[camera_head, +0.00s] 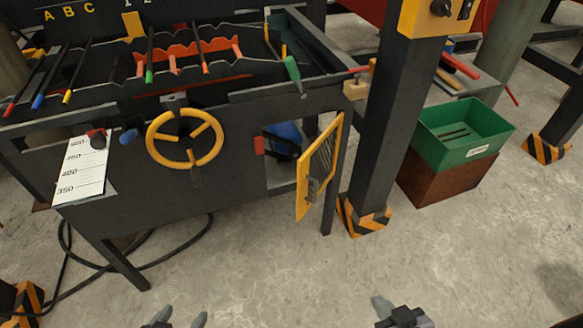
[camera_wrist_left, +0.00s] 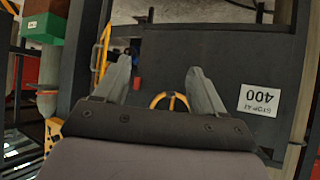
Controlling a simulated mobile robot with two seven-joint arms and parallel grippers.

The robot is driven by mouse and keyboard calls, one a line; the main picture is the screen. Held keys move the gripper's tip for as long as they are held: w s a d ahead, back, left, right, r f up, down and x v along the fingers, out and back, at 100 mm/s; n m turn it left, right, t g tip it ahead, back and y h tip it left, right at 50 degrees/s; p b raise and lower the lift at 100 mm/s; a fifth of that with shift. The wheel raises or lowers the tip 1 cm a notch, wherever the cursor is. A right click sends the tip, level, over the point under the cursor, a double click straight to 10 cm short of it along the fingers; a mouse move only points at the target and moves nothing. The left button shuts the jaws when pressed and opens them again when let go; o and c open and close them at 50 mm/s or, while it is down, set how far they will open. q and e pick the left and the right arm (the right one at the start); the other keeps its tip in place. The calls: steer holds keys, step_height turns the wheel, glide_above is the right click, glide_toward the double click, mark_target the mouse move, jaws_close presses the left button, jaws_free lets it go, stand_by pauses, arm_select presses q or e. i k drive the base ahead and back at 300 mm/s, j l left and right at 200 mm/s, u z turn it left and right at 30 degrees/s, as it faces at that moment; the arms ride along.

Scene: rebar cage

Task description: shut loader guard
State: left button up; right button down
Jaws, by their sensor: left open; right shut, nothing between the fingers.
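The loader guard (camera_head: 319,167) is a yellow-framed mesh door on the front of the dark machine. It stands swung open to the right of a dark opening (camera_head: 281,146) with a blue thing inside. A small latch or handle sits low on the guard. In the left wrist view the guard's yellow frame (camera_wrist_left: 101,50) shows edge-on at left. My left gripper (camera_head: 174,318) is open and empty at the bottom of the head view, well short of the guard. My right gripper (camera_head: 384,304) is shut and empty at the bottom, also apart from the guard.
A yellow handwheel (camera_head: 184,138) and a white scale plate (camera_head: 82,169) are on the machine front. A dark post (camera_head: 384,115) with a striped foot stands just right of the guard. A green bin (camera_head: 464,133) sits further right.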

mark_target(304, 163)
steer(key=z, duration=0.35)
steer(key=i+l+u, duration=0.1)
steer(key=u, duration=0.3)
steer(key=l+u, duration=0.2)
steer(key=u, duration=0.25)
steer(key=l+u, duration=0.45)
steer(key=l, duration=0.3)
steer(key=l+u, duration=0.3)
steer(key=l, duration=1.75)
steer(key=k+l, duration=0.15)
steer(key=l, duration=0.8)
